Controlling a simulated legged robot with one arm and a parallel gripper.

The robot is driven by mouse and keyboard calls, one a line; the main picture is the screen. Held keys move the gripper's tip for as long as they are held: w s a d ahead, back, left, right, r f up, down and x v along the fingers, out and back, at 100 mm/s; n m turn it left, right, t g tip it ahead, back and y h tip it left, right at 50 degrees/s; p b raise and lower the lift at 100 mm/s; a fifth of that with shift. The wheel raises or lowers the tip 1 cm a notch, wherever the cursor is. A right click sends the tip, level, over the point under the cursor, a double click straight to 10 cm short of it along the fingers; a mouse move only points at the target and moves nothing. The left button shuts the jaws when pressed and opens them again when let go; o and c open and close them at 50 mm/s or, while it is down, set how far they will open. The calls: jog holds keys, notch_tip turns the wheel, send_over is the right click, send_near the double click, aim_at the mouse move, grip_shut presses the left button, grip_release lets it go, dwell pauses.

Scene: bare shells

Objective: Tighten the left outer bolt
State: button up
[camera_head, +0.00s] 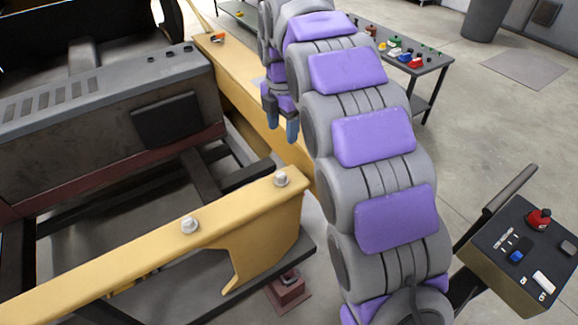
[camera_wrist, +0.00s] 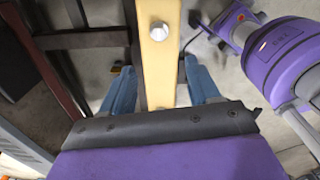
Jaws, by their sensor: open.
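Two silver hex bolts, the left one (camera_head: 190,226) and the right one (camera_head: 281,179), stand on top of the near yellow beam (camera_head: 110,268) in the head view. I cannot tell for sure which is the left outer bolt. My gripper (camera_head: 280,124) points down beyond the right bolt. In the wrist view my gripper (camera_wrist: 157,70) is open and empty, its blue fingers appearing on either side of a yellow beam (camera_wrist: 157,75). One silver bolt head (camera_wrist: 158,31) shows on that beam, ahead of the fingertips and apart from them.
A grey machine housing (camera_head: 110,95) fills the left. A long yellow beam (camera_head: 240,85) runs behind my arm, with an orange-and-black item (camera_head: 217,38) on it. A control box (camera_head: 520,250) with a red button stands at right. A table (camera_head: 430,62) with small coloured items is behind.

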jog(key=b, duration=0.1)
send_over(280, 175)
jog(key=a, duration=0.1)
notch_tip(280, 175, down, 5)
jog(key=d+f, duration=0.1)
jog(key=f, duration=0.1)
jog(key=f+b, duration=0.1)
jog(key=f, duration=0.2)
jog(key=d+f, duration=0.1)
jog(key=f, duration=0.1)
jog(key=shift+d+f+b, duration=0.35)
jog(key=shift+f+b, duration=0.05)
jog(key=a+f, duration=0.2)
jog(key=f, duration=0.1)
jog(key=shift+f+b, duration=0.25)
jog(key=shift+b, duration=0.1)
jog(key=shift+a+f, duration=0.35)
jog(key=shift+f, duration=0.05)
jog(key=shift+d+r, duration=0.15)
jog(key=shift+d, duration=0.95)
jog(key=shift+c, duration=1.4)
jog(key=shift+a, duration=0.7)
jog(key=c, duration=0.4)
jog(key=shift+a, duration=0.1)
jog(key=shift+c, duration=1)
jog(key=shift+d, duration=0.25)
jog(key=shift+c, duration=0.8)
